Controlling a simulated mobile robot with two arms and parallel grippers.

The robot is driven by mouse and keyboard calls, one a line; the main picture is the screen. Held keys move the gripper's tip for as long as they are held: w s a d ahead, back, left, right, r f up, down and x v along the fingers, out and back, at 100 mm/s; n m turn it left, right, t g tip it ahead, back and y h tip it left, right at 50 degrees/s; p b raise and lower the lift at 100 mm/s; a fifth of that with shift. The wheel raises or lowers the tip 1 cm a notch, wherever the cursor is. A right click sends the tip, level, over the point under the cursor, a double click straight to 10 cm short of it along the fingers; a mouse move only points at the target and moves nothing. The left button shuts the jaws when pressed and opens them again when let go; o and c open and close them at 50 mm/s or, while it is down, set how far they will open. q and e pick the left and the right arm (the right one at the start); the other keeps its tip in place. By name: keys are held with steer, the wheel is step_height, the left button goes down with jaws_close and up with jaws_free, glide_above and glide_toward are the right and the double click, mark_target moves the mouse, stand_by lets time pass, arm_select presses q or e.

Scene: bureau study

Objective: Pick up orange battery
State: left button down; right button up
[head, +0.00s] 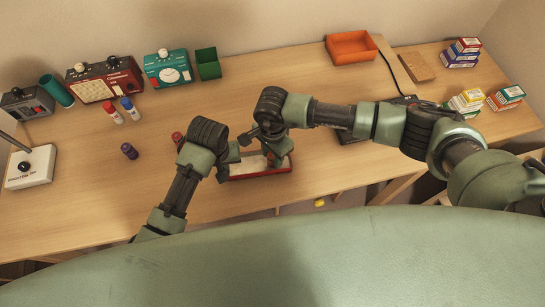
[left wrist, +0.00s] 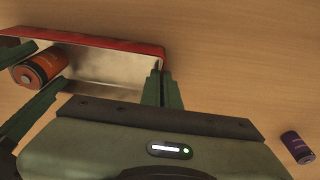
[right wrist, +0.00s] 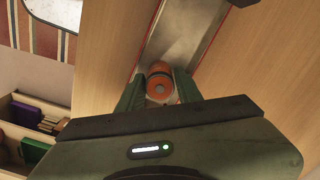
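The orange battery (right wrist: 159,83) lies end-on between the fingers of my right gripper (right wrist: 159,92), with both fingers close against its sides. In the left wrist view the battery (left wrist: 40,70) is at the left end of a red-rimmed metal tray (left wrist: 110,65), with green fingers along its sides. In the head view my right gripper (head: 275,152) is over the tray (head: 262,177) and hides the battery.
Devices and a green cup (head: 208,64) line the back left. An orange bin (head: 351,47) is at the back.

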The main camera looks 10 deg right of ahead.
jaws_close()
step_height(320, 180, up, 10)
steer(key=shift+r, duration=0.1)
stand_by(0.4)
arm_select(q)
steer(key=c, duration=1.6)
jaws_free()
steer(key=shift+r, duration=0.1)
steer(key=r, duration=0.4)
steer(key=s+r, duration=0.1)
steer(key=r, duration=0.6)
steer(key=shift+s+r, duration=0.35)
steer(key=shift+s+f, duration=0.1)
